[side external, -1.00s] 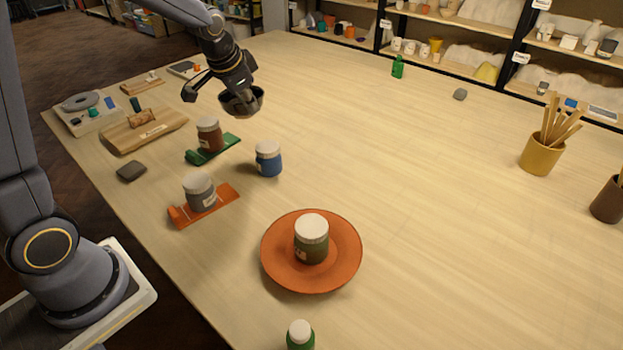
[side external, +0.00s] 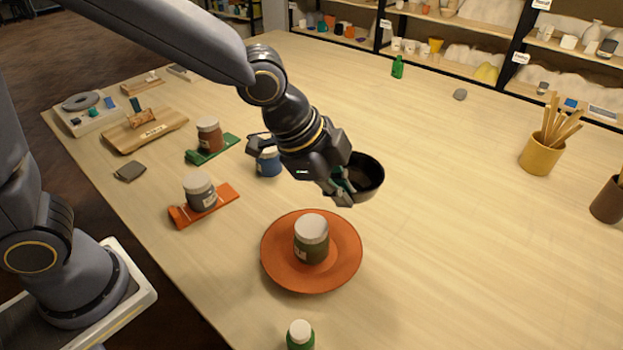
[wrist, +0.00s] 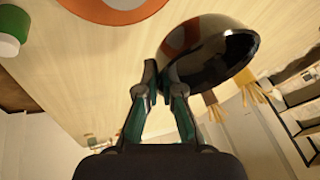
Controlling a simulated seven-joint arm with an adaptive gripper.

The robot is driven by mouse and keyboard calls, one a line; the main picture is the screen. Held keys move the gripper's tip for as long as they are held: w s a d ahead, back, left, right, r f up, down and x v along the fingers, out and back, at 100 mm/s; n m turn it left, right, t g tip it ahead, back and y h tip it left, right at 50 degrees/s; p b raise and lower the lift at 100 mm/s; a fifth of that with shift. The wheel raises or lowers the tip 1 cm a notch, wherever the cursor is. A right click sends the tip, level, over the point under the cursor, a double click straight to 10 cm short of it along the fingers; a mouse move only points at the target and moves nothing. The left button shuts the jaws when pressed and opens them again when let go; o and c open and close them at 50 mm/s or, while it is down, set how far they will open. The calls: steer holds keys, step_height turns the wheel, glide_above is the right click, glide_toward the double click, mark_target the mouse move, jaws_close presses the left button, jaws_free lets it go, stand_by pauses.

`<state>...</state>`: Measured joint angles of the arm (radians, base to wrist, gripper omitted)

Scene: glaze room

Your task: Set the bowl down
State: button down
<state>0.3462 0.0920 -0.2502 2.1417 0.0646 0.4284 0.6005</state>
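A dark, glossy bowl (side external: 368,178) is held in the air by my gripper (side external: 342,188), above the table behind and right of the orange plate (side external: 277,262). My gripper is shut on the bowl's near-left side. In the wrist view the bowl (wrist: 215,55) extends up and right from the fingertips (wrist: 158,75), its shiny surface facing the camera. The exact contact of the fingers on the rim is partly hidden. A dark green jar with a white lid (side external: 312,240) stands on the orange plate.
A blue jar (side external: 268,163) stands behind my gripper's left side. A brown jar (side external: 209,135) and a grey jar (side external: 199,192) stand on small green and orange boards. A yellow pot of sticks (side external: 540,154) stands right. The table's middle right is clear.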

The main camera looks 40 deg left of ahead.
steer(key=w+d+f, duration=0.1)
steer(key=w+f, duration=0.1)
steer(key=w, duration=0.1)
steer(key=w+d+f, duration=0.2)
steer(key=w+f, duration=0.1)
steer(key=w, duration=0.1)
steer(key=w+d+f, duration=0.2)
steer(key=w+f, duration=0.1)
steer(key=shift+w+d+f, duration=0.1)
steer(key=shift+w+f, duration=0.1)
steer(key=shift+w, duration=0.1)
steer(key=shift+w+d+f, duration=0.15)
steer(key=shift+w+f, duration=0.2)
steer(key=shift+f, duration=1.65)
steer(key=shift+f, duration=0.15)
steer(key=c, duration=1.3)
jaws_free()
